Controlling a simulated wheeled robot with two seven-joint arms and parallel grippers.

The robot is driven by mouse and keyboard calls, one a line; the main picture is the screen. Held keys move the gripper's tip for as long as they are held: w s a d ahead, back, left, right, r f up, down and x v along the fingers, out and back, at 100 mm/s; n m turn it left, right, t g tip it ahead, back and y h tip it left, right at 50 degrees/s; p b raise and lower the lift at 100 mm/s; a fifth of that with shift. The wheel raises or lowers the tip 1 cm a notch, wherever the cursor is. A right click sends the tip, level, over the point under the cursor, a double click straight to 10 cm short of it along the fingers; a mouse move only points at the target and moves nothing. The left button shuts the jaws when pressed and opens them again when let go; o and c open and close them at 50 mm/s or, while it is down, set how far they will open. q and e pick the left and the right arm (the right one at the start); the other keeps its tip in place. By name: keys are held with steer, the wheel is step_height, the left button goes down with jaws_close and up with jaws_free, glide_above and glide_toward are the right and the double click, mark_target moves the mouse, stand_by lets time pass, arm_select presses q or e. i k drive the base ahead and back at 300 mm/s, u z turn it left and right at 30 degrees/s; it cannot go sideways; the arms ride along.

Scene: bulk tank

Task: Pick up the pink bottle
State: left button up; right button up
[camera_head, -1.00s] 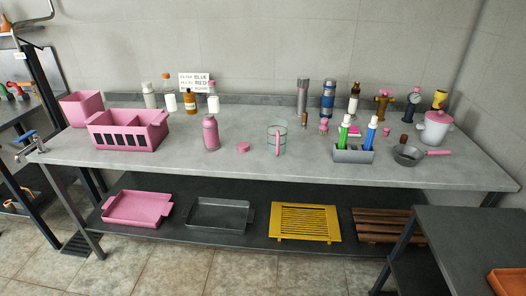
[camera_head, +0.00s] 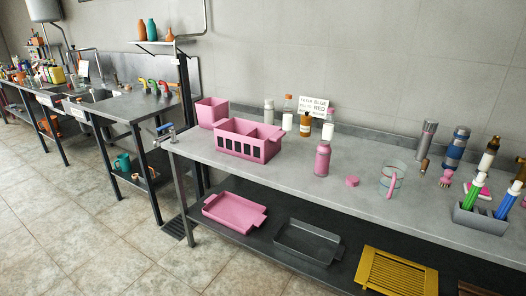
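The pink bottle (camera_head: 322,160) stands upright on the grey worktop (camera_head: 262,171), near its front edge and right of the pink slotted crate. Its neck looks open, with a white object (camera_head: 328,130) showing just behind its top. A small round pink lid (camera_head: 352,181) lies on the worktop to its right. Neither of my grippers is in view.
A pink slotted crate (camera_head: 246,139) and a pink bin (camera_head: 212,112) stand left of the bottle. A glass beaker (camera_head: 391,180) stands to the right. Several bottles and a sign (camera_head: 313,106) are behind. Trays lie on the shelf below. Open tiled floor (camera_head: 90,215) is at the left.

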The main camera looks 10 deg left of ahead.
mark_target(324, 151)
steer(key=u, duration=0.6)
steer(key=i, duration=0.8)
steer(key=u, duration=0.1)
